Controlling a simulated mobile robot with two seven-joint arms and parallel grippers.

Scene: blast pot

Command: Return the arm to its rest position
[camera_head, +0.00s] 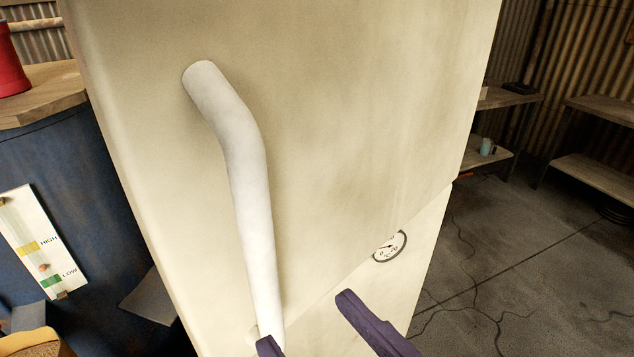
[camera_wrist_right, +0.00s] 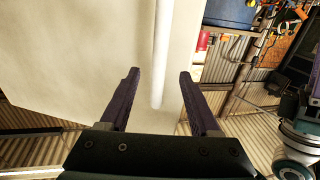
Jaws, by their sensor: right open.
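My right gripper (camera_head: 307,323) is at the bottom of the head view, with its two purple fingers apart. It also shows in the right wrist view (camera_wrist_right: 159,76), open. A long white bent handle (camera_head: 250,185) runs down the front of a cream cabinet or fridge (camera_head: 350,90). In the wrist view the handle (camera_wrist_right: 162,50) appears between the two fingers, with gaps on both sides; I cannot tell how far in depth it is from them. Most of my right arm is hidden. My left gripper does not show.
A blue drum (camera_head: 60,160) with a wooden top and a HIGH/LOW label plate (camera_head: 42,240) stands at the left, a red object (camera_head: 10,65) on it. Shelves (camera_head: 595,110) stand at the right, beyond open concrete floor.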

